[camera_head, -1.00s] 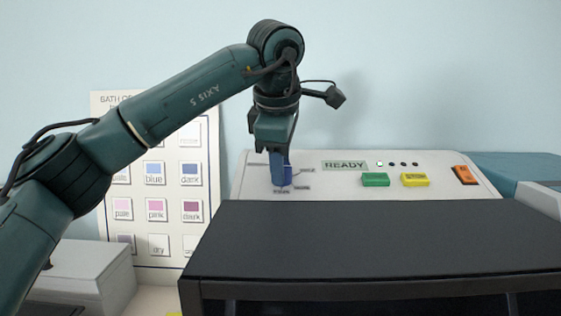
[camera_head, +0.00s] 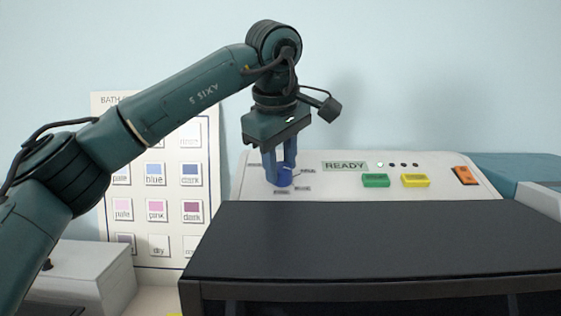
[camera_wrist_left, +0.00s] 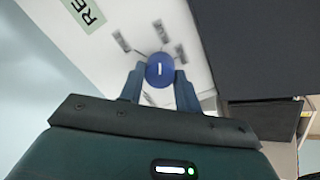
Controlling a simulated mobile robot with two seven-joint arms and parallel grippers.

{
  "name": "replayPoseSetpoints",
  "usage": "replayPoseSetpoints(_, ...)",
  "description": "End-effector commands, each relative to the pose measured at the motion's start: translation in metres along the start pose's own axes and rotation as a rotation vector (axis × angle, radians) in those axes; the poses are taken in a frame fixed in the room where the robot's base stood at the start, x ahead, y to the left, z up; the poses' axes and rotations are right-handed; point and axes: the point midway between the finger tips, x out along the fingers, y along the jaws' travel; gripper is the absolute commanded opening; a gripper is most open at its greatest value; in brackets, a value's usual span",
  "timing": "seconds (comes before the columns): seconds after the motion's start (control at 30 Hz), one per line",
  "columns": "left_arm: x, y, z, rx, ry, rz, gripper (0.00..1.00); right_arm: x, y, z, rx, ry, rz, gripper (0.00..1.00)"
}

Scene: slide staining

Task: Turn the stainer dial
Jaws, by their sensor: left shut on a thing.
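The stainer dial (camera_head: 285,182) is a round blue knob on the left part of the stainer's white top panel (camera_head: 335,185). In the left wrist view the dial (camera_wrist_left: 160,70) shows a white pointer line, with small grey labels around it. My left gripper (camera_head: 280,176) comes down on the dial from above and is shut on it, with a finger on either side. The fingers (camera_wrist_left: 160,84) also show in the left wrist view, partly beside the dial. My right gripper is not in view.
A READY display (camera_head: 345,166), a green button (camera_head: 376,180), a yellow button (camera_head: 415,181) and an orange switch (camera_head: 465,175) are on the panel. A dark cover (camera_head: 370,235) fills the front. A colour chart (camera_head: 172,225) stands behind my left arm.

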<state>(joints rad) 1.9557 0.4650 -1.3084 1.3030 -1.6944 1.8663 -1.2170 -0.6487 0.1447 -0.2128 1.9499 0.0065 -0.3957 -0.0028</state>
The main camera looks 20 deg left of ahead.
Motion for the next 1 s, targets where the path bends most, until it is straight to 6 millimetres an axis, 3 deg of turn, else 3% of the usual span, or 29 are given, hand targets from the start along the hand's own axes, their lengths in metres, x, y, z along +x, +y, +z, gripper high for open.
replayPoseSetpoints(0.33,-0.001,0.001,0.000,0.001,0.000,0.004,0.10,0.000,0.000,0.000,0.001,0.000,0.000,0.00)
replayPoseSetpoints(0.37,-0.001,0.001,0.000,0.000,0.000,0.004,0.34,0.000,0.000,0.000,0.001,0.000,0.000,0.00)
replayPoseSetpoints(0.6,-0.001,0.000,0.000,0.001,0.000,0.002,0.54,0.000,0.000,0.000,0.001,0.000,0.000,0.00)
replayPoseSetpoints(0.87,-0.001,0.000,0.000,0.001,0.000,0.001,0.55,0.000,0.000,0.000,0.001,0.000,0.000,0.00)
replayPoseSetpoints(1.0,-0.013,0.001,0.000,0.001,0.000,0.004,0.55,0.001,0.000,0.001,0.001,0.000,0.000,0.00)
